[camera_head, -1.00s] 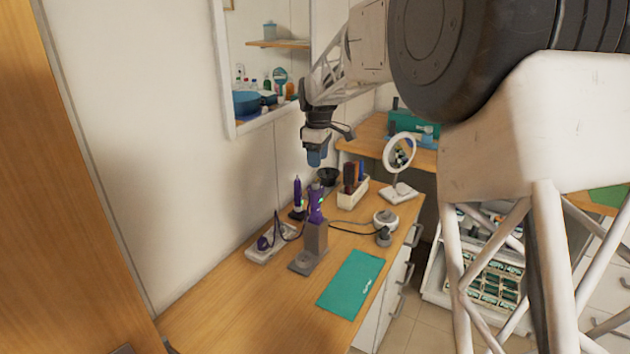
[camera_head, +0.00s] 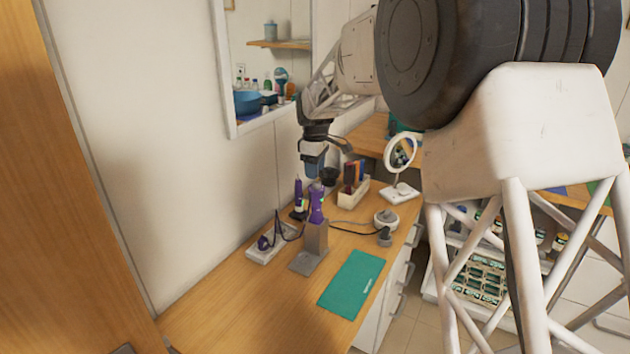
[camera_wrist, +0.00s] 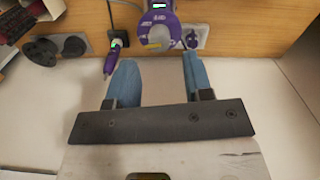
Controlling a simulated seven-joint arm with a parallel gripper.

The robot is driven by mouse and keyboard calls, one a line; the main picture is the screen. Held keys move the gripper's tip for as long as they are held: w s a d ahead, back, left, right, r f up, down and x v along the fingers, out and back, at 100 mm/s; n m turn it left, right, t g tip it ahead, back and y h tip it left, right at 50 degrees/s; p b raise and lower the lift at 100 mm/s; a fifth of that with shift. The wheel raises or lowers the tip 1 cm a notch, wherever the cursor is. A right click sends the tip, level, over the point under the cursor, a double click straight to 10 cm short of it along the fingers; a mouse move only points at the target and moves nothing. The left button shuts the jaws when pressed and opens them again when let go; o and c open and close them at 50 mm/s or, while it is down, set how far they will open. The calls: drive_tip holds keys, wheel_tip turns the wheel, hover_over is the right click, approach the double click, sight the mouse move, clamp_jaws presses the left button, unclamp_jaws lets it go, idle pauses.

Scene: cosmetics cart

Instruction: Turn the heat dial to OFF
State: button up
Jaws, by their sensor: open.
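A purple hair tool (camera_head: 316,205) stands in a grey holder (camera_head: 314,240) on the wooden counter. In the wrist view this purple tool (camera_wrist: 182,30) shows beyond my fingertips, with a round greyish disc (camera_wrist: 157,38) on its near face and a small lit display above. I cannot tell surely whether this disc is the heat dial, and no OFF mark is readable. A slimmer purple tool (camera_head: 298,188) with a small green light stands to its left. My gripper (camera_wrist: 158,65) is open and empty, its blue fingers apart. In the head view my gripper (camera_head: 313,170) hangs just above the purple tools.
A white power strip (camera_head: 266,250) with a plug and cord lies left of the holder. A teal mat (camera_head: 352,283) lies in front, right. The front counter is clear.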

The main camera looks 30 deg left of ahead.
sight(315, 181)
drive_tip(key=shift+f, duration=2.1)
clamp_jaws()
